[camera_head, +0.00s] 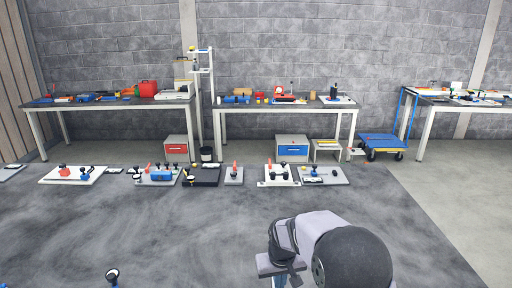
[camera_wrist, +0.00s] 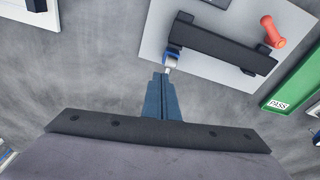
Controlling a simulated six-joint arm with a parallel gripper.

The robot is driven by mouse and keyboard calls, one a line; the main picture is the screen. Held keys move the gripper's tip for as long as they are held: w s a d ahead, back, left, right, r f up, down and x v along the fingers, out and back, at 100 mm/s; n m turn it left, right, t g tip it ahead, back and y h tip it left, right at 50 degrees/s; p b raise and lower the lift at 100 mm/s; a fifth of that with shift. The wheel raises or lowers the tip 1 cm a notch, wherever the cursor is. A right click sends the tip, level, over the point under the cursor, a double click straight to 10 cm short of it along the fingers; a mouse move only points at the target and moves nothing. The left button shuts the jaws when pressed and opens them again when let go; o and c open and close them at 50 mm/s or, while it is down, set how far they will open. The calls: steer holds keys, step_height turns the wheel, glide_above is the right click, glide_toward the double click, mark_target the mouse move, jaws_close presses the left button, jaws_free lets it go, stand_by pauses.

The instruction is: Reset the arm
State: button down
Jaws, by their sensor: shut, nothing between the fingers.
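In the wrist view my gripper (camera_wrist: 162,77) is shut and empty, its narrow blue fingers together and pointing up the picture. Just beyond the fingertips is a small blue and silver part (camera_wrist: 170,59) at the left end of a black bar-shaped rack (camera_wrist: 225,46). The fingertips overlap the near edge of the part in the picture; I cannot tell if they touch. The rack lies on a light grey board (camera_wrist: 160,28). In the head view my arm shows at the bottom right of centre, and the fingertips cannot be made out there.
An orange-red handle-like piece (camera_wrist: 272,31) stands at the board's right. A green tray (camera_wrist: 292,82) marked PASS lies further right. A blue cart (camera_head: 382,140) stands right.

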steer(key=s+f, duration=0.1)
steer(key=s, duration=0.2)
steer(key=s+d+f+g, duration=0.1)
steer(key=s, duration=0.3)
steer(key=s+g, duration=0.1)
steer(key=s, duration=0.3)
steer(key=shift+d+f, duration=0.4)
steer(key=s+d+r+g, duration=0.1)
steer(key=s+d, duration=0.1)
steer(key=s, duration=0.6)
steer(key=s+d+r+g, duration=0.1)
steer(key=s+d, duration=0.1)
steer(key=s, duration=0.5)
steer(key=r, duration=0.1)
steer(key=d+r+m+t, duration=0.1)
steer(key=w+d+r+t, duration=0.1)
steer(key=r, duration=0.1)
steer(key=shift+m, duration=0.4)
steer(key=shift+a+f, duration=0.1)
